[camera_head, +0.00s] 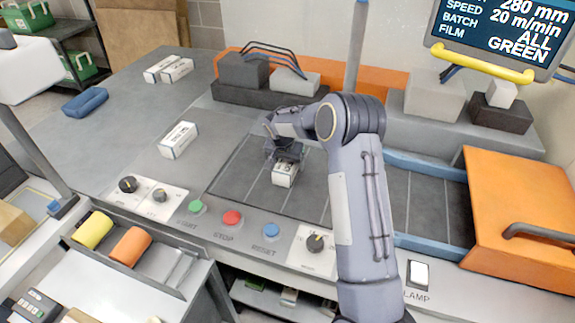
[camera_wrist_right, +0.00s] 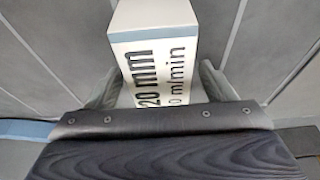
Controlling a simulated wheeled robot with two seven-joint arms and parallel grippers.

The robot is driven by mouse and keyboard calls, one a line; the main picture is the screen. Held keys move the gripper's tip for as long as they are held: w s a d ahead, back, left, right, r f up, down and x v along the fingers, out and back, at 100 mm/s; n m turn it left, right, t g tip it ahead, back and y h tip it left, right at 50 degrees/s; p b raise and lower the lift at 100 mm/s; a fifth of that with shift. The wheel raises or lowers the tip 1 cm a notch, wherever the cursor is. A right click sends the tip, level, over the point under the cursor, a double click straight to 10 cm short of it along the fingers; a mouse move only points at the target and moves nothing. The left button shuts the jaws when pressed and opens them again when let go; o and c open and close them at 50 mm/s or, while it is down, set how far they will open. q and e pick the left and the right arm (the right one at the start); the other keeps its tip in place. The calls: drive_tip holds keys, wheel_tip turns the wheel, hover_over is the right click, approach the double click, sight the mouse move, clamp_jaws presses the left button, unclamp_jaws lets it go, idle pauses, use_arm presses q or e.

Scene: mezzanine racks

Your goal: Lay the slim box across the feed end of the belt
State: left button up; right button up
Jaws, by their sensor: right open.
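A slim white box with dark print (camera_head: 284,174) lies on the dark belt (camera_head: 240,172), at its left part near the front edge. My right gripper (camera_head: 286,155) is over it, with the jaws open. In the right wrist view the box (camera_wrist_right: 155,48) lies between the two fingers, one on each side. Its near face shows large print, "20 mm" and "m/min", and a blue-grey band. Whether the fingers touch it I cannot tell. My right arm hides part of the belt to the right. My left gripper is not in view.
Another white box (camera_head: 179,140) lies on the grey table to the left, with two more (camera_head: 168,69) behind it. A blue pouch (camera_head: 85,102) lies farther left. Knobs and START, STOP (camera_head: 232,217) and RESET buttons line the front. An orange cover (camera_head: 520,205) stands at right.

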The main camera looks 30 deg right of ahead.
drive_tip(key=b+v, duration=0.1)
drive_tip(key=v, duration=0.9)
drive_tip(key=shift+s+a+r, duration=0.1)
drive_tip(key=shift+s+r, duration=0.05)
drive_tip(key=shift+r, duration=0.05)
drive_tip(key=s+a+r+n+t+y, duration=0.15)
drive_tip(key=s+r, duration=0.25)
drive_tip(key=s, duration=0.4)
drive_tip(key=s+a+r+n+y, duration=0.25)
drive_tip(key=s+r, duration=0.25)
drive_tip(key=s, duration=0.3)
drive_tip(key=s+a+f+n+t+y, duration=0.1)
drive_tip(key=s+a+n, duration=0.1)
drive_tip(key=s+a, duration=0.3)
drive_tip(key=s+a+f+n+t+y, duration=0.1)
drive_tip(key=s+a, duration=0.4)
drive_tip(key=s, duration=0.9)
drive_tip(key=shift+s+f+n, duration=0.2)
drive_tip(key=shift+f+n, duration=0.5)
